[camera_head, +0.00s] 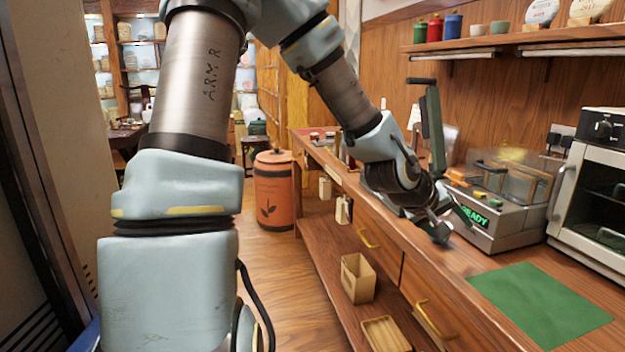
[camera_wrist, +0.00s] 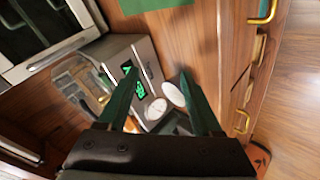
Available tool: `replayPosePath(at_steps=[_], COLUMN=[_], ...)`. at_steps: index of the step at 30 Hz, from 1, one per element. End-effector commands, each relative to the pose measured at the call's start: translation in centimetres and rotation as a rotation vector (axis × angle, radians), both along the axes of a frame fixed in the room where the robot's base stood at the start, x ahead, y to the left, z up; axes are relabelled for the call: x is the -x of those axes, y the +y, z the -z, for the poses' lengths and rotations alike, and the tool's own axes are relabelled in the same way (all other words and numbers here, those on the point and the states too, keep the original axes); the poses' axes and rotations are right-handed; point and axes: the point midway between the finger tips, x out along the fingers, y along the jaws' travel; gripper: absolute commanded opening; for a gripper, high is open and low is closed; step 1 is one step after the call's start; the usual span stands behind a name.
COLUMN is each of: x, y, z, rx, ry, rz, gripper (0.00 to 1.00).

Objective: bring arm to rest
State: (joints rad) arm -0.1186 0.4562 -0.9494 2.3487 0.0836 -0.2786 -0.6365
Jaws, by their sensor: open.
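My gripper (camera_head: 446,224) is above the wooden counter in the head view, beside the machine with the green READY display (camera_head: 474,216). In the wrist view its two green fingers (camera_wrist: 162,95) are spread apart, with nothing held between them. The machine also shows in the wrist view (camera_wrist: 122,50), behind the left finger. Two round pale discs (camera_wrist: 174,94) appear between the fingers, near the machine. I cannot tell what the discs are or whether they touch it.
A green mat (camera_head: 540,302) lies on the counter (camera_head: 450,262) at the front right. A toaster-like oven (camera_head: 590,190) stands at the right. A shelf (camera_head: 520,40) with canisters hangs above. An orange barrel (camera_head: 273,190) stands on the floor. An open box (camera_head: 357,278) sits on the lower shelf.

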Motion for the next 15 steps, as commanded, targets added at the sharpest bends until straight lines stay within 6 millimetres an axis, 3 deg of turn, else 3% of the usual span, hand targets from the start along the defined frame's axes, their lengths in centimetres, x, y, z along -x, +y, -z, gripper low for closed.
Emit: replayPosePath(at_steps=[3, 6, 9, 12, 15], x=[-1.4, -1.8, -1.0, 0.6, 2.5], y=[8.0, 15.2, 22.3, 28.1, 32.0], z=[3.3, 4.6, 4.7, 4.2, 3.6], rx=[-0.255, -0.441, -0.595, -0.696, -0.747], ry=[-0.026, -0.014, 0.031, 0.091, 0.151], rz=[-0.005, -0.013, -0.023, -0.03, -0.033], gripper=[0.66, 0.66, 0.66, 0.66, 0.66])
